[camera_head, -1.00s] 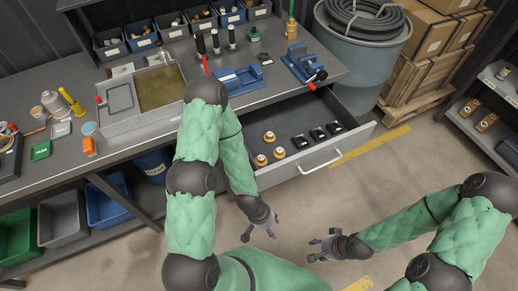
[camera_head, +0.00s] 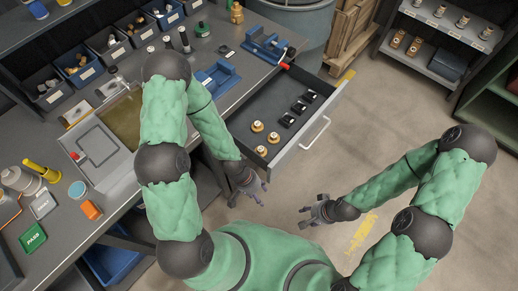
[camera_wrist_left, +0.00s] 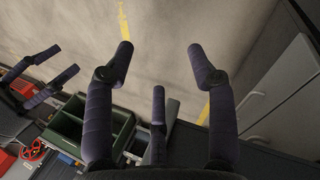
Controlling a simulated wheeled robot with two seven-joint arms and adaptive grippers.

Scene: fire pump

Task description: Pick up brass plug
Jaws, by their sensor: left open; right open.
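Several brass plugs sit in the front left part of the open drawer: one at the back (camera_head: 257,126), one at the right (camera_head: 273,137) and one near the front wall (camera_head: 262,151). My left gripper (camera_head: 259,192) is open and empty in front of the drawer, a little toward the viewer from the plugs and apart from them. Its spread fingers show in the left wrist view (camera_wrist_left: 158,60), with nothing between them. My right gripper (camera_head: 308,215) is open and empty over the floor, to the right of the left one. The plugs are not recognisable in the left wrist view.
The open drawer (camera_head: 262,104) also holds several black parts (camera_head: 299,107); its front has a handle (camera_head: 314,133). The workbench (camera_head: 222,40) carries a tray (camera_head: 88,170), blue vises and bins. A shelf (camera_head: 445,45) stands at the right. The floor before the drawer is clear.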

